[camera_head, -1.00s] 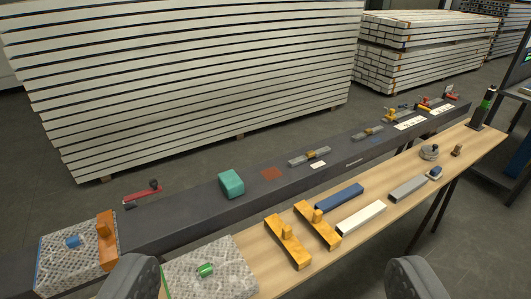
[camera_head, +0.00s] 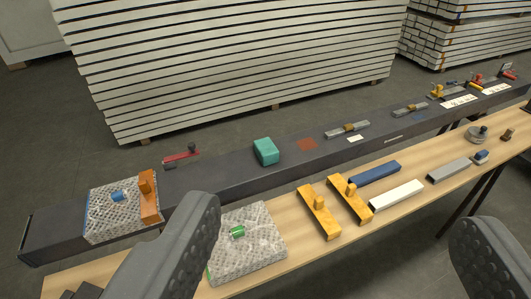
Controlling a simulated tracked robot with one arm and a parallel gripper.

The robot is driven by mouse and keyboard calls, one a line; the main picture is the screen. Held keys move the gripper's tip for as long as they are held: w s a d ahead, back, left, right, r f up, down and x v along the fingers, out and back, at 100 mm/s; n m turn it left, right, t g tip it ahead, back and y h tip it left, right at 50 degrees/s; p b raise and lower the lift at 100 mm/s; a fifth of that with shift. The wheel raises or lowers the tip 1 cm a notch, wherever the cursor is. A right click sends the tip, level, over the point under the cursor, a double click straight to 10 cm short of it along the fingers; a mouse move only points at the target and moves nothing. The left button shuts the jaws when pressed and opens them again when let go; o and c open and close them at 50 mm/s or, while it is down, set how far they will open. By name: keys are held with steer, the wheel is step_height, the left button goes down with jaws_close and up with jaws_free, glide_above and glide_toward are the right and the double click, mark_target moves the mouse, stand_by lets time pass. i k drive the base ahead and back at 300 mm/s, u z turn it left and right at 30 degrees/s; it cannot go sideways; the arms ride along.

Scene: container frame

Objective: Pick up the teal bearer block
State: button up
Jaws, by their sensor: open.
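The teal bearer block (camera_head: 266,151) sits on the dark grey beam (camera_head: 228,177), left of a rust-red patch on its top. My gripper (camera_head: 335,245) shows as two dark padded fingers at the lower left and lower right of the picture. The fingers are wide apart with nothing held between them. The block is beyond the fingers, farther off and higher in the picture, and nothing touches it. It is fully in view.
A wooden bench (camera_head: 290,270) runs in front of the beam. It bears two orange pieces (camera_head: 320,213), a blue bar (camera_head: 375,173), a white bar (camera_head: 397,195) and a speckled slab (camera_head: 262,245). Another speckled slab (camera_head: 100,214) with an orange piece is on the beam's left end. Stacked panels (camera_head: 230,60) stand behind.

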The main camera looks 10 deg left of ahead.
mark_target(267, 153)
steer(key=u, duration=0.05)
steer(key=k, duration=1.15)
steer(key=z, duration=0.95)
steer(key=i, duration=2.45)
steer(key=u, duration=0.75)
steer(key=k, duration=0.6)
steer(key=u, duration=0.3)
steer(key=i, duration=0.6)
steer(key=z, duration=0.15)
